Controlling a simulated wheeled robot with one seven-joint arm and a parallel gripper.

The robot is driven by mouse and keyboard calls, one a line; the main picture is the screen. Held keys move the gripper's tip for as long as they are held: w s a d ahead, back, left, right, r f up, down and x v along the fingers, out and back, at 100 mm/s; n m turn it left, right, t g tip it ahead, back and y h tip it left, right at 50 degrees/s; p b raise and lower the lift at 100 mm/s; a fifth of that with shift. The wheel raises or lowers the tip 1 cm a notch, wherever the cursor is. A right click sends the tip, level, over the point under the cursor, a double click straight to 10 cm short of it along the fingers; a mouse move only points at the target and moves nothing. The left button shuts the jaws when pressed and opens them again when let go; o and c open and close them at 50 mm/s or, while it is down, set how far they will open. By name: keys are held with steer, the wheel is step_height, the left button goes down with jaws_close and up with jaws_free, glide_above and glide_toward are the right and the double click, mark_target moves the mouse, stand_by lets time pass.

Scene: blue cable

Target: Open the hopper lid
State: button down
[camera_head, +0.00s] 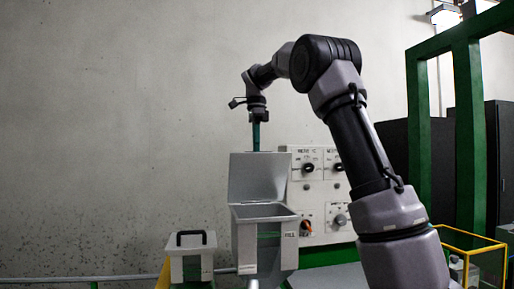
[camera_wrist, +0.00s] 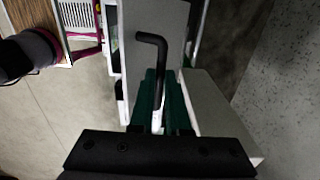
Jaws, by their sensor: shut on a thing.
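The grey hopper (camera_head: 263,240) stands near the centre of the head view, its open top showing. Its lid (camera_head: 257,178) is raised, standing roughly upright at the back edge of the opening. My gripper (camera_head: 256,146) points down at the lid's top edge, with its green fingers close together. In the wrist view, my gripper (camera_wrist: 162,105) is shut on the black bar handle (camera_wrist: 158,55), which runs between the green fingers and bends to the left at its far end. The handle is hidden behind the lid in the head view.
A smaller grey box (camera_head: 191,248) with a black handle on its closed lid stands left of the hopper. A control panel (camera_head: 318,190) with knobs is behind it on the right. A green frame (camera_head: 467,130) and yellow rails (camera_head: 470,240) stand farther right. The wall area at left is clear.

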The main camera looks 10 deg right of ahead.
steer(key=w, duration=0.7)
steer(key=shift+w+r, duration=0.2)
steer(key=shift+w, duration=0.1)
steer(key=c, duration=0.9)
jaws_free()
steer(key=shift+s, duration=0.1)
